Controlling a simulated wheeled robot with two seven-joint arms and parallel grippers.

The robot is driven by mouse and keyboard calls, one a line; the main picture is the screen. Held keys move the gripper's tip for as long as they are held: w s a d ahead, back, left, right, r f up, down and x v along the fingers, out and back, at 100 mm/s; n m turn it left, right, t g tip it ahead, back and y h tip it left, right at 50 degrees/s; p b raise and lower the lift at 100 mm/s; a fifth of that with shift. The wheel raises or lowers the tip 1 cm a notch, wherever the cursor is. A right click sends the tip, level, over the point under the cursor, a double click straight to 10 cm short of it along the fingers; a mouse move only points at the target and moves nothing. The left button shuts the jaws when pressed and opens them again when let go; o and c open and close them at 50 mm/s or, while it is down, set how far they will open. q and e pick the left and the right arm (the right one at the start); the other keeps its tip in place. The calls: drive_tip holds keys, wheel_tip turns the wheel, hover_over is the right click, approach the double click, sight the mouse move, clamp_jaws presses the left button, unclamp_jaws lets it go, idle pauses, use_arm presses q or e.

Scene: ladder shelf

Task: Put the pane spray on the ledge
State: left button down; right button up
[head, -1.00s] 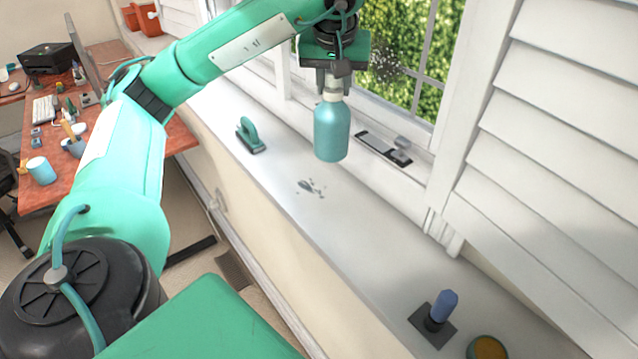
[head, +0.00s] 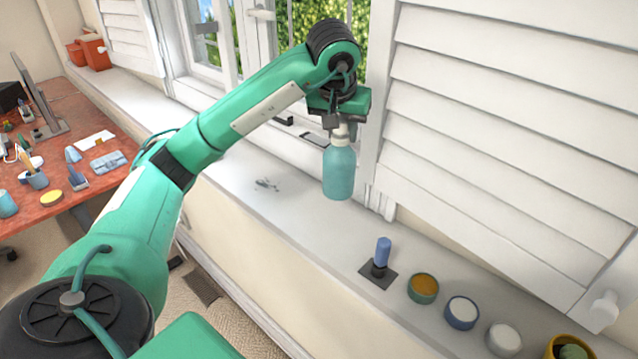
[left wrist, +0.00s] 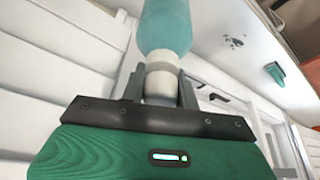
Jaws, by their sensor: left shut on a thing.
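The pane spray (head: 339,171) is a teal bottle with a pale neck, upright in the head view. My left gripper (head: 341,130) is shut on its neck and holds it from above. In the left wrist view the bottle (left wrist: 165,27) sits between the fingers of the gripper (left wrist: 160,85). The ledge (head: 290,200) is the long pale window sill below. The bottle appears to hang above it, though the exact gap is hard to judge. My right gripper is not in view.
On the sill to the right stand a blue-handled tool on a dark base (head: 380,262), several round pots such as the orange-topped one (head: 422,288), and a yellow pot (head: 568,347). Dark specks (head: 264,185) lie on the sill's left part. White shutters (head: 500,120) rise behind. A cluttered desk (head: 75,205) stands left.

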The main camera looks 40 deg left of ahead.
sight(338, 192)
use_arm(q)
wheel_tip(338, 192, down, 13)
drive_tip(key=p, duration=0.3)
drive_tip(key=shift+r, duration=0.1)
drive_tip(key=shift+f+p, duration=0.55)
drive_tip(key=shift+f, duration=1.65)
drive_tip(key=shift+f, duration=0.1)
drive_tip(key=c, duration=1.5)
unclamp_jaws()
drive_tip(key=shift+f, duration=0.1)
drive_tip(key=o, duration=0.4)
drive_tip(key=shift+o, duration=0.2)
